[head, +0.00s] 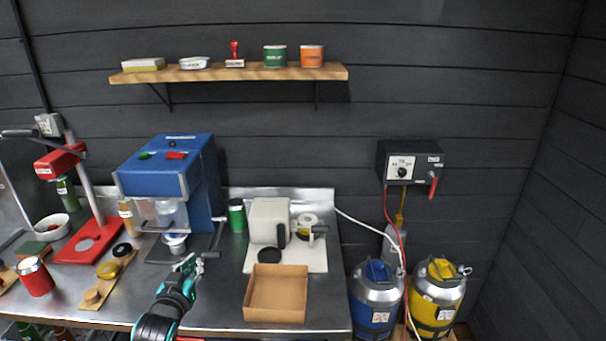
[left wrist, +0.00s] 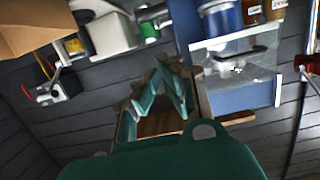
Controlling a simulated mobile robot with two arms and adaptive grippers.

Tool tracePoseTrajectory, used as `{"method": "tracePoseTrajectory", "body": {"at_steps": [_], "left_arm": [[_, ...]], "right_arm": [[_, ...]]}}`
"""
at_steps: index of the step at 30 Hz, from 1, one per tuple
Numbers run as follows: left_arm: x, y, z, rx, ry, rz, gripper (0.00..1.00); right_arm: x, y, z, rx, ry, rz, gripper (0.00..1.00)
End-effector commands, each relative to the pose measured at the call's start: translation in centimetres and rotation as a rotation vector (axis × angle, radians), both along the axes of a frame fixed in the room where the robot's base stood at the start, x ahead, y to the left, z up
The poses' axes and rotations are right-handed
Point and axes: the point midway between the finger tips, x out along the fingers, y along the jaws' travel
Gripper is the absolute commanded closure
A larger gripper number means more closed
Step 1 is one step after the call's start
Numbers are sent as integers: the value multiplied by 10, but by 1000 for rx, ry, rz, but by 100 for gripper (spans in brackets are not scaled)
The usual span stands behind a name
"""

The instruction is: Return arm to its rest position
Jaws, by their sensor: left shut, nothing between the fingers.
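My left arm comes in from the bottom of the head view, with its teal and black left gripper (head: 188,266) over the front of the steel bench (head: 225,312). The gripper is shut and empty. It sits in front of the blue machine (head: 165,172) and to the left of the open cardboard box (head: 276,295). In the left wrist view the teal fingers (left wrist: 165,92) point toward the dark wall and the blue machine shows at the right (left wrist: 245,95). My right gripper is in neither view.
A red press (head: 88,235) stands at the left. A grey-white device (head: 268,220) sits behind the box. Blue (head: 377,295) and yellow (head: 437,292) kegs stand right of the bench, below a black control box (head: 411,162). A wooden shelf (head: 228,74) holds small items.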

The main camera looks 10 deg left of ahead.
Motion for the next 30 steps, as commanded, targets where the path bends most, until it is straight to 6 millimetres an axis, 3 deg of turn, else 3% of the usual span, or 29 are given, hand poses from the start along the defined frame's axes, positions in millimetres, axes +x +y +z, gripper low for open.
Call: {"method": "tracePoseTrajectory", "body": {"at_steps": [5,9,14,18,30], "left_arm": [[-24,-28,-29,0,129,-32,100],[-84,-81,-75,1,386,-100,100],[-157,-128,-107,4,642,-177,100],[-204,-152,-117,3,788,-226,100],[-310,-195,-118,-8,1088,-343,100]], "right_arm": [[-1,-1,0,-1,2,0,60],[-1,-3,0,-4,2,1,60],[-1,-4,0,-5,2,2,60],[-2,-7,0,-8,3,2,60],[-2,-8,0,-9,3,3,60]]}}
